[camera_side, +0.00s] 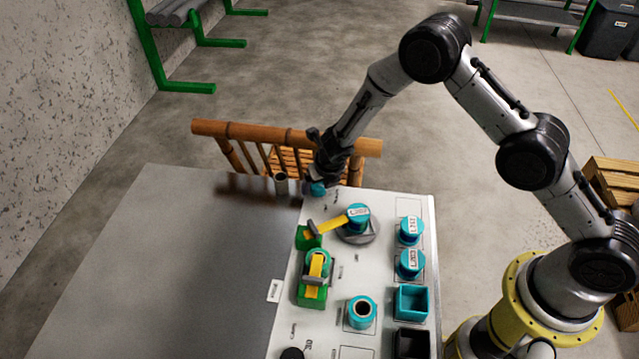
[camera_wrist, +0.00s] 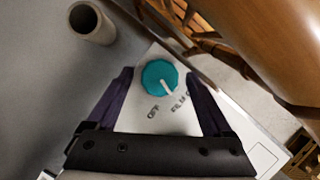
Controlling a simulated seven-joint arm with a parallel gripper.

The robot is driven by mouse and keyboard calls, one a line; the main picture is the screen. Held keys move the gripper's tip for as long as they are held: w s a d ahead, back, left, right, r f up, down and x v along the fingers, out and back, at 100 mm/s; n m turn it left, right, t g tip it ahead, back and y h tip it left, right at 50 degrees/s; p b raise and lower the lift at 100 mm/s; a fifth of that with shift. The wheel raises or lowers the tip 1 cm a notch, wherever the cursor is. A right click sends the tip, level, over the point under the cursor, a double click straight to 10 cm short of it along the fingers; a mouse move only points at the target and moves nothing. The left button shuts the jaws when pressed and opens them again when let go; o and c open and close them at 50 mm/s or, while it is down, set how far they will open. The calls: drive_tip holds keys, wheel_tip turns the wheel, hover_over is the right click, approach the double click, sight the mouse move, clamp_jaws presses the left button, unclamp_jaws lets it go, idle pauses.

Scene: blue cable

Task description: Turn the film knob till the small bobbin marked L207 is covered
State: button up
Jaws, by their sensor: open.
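The teal film knob (camera_wrist: 160,77) stands at the far corner of the white panel. Its white pointer line slants to the lower right in the wrist view, towards the printed word FILM, beside OFF. My gripper (camera_wrist: 158,82) is open, its two dark fingers on either side of the knob. The side view shows my gripper (camera_side: 318,182) low over the knob (camera_side: 316,190). A teal bobbin (camera_side: 357,212) with a small label sits on a grey round disc; a yellow strip runs from it to a green block. Its label is too small to read surely.
Two labelled teal bobbins (camera_side: 410,244) stand at the panel's right. A green holder (camera_side: 313,288) with a yellow strip, a hollow teal spool (camera_side: 360,311) and a teal box (camera_side: 411,302) are nearer. A beige tube (camera_wrist: 92,22) and bamboo chair (camera_side: 280,135) are close to my gripper.

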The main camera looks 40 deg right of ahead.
clamp_jaws()
idle(0.3)
